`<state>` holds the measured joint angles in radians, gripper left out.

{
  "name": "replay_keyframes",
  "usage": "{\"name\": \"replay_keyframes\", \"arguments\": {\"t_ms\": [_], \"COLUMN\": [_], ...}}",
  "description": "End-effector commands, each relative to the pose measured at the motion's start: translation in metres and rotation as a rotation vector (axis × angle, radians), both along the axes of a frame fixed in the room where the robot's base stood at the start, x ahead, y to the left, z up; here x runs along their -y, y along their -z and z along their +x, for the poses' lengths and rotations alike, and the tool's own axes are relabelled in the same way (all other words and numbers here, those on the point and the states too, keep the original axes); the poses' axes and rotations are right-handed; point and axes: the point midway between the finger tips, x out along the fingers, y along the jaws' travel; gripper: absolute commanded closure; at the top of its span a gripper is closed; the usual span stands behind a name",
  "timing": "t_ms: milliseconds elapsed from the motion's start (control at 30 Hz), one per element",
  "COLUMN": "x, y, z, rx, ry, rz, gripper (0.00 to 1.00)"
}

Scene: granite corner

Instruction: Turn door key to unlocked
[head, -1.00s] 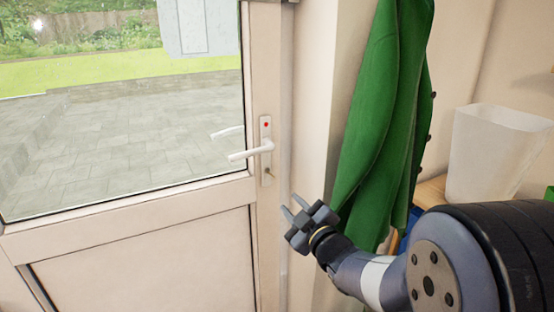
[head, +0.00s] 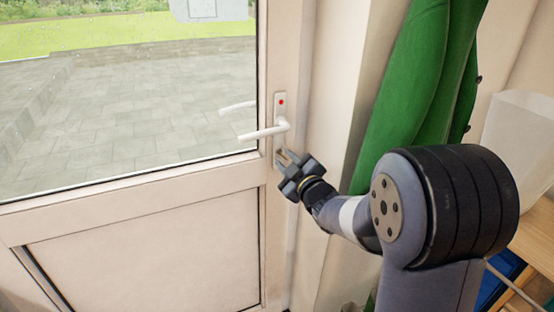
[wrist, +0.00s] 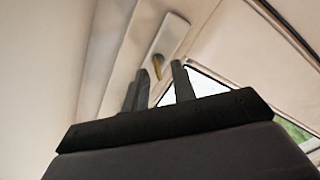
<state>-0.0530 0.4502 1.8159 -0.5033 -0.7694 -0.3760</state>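The door key (wrist: 157,66) is small and brass-coloured, standing in the lower end of the pale lock plate (wrist: 172,35) in the wrist view. In the head view the lock plate (head: 280,106) carries a red dot above a white lever handle (head: 263,132); the key is hard to make out there near my fingertips. My gripper (head: 285,156) is just below the handle, close to the door. In the wrist view my gripper (wrist: 157,80) has its two dark fingers apart, with the key ahead of the gap between them. I cannot see contact with the key.
The white door (head: 140,240) has a large glass pane above and looks shut. A green coat (head: 415,90) hangs right of the frame, beside my arm. A whitish bin (head: 520,140) stands on a wooden surface (head: 537,235) at the far right.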

Motion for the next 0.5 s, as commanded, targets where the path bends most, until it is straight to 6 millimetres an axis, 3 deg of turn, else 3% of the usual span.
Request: {"name": "replay_keyframes", "arguments": {"t_ms": [367,500], "x": [-0.0032,-0.0031], "y": [0.0002,0.0001], "z": [0.0072,0.0072], "rx": [0.0,0.0], "ry": [0.0,0.0], "rz": [0.0,0.0], "gripper": [0.75,0.84]}}
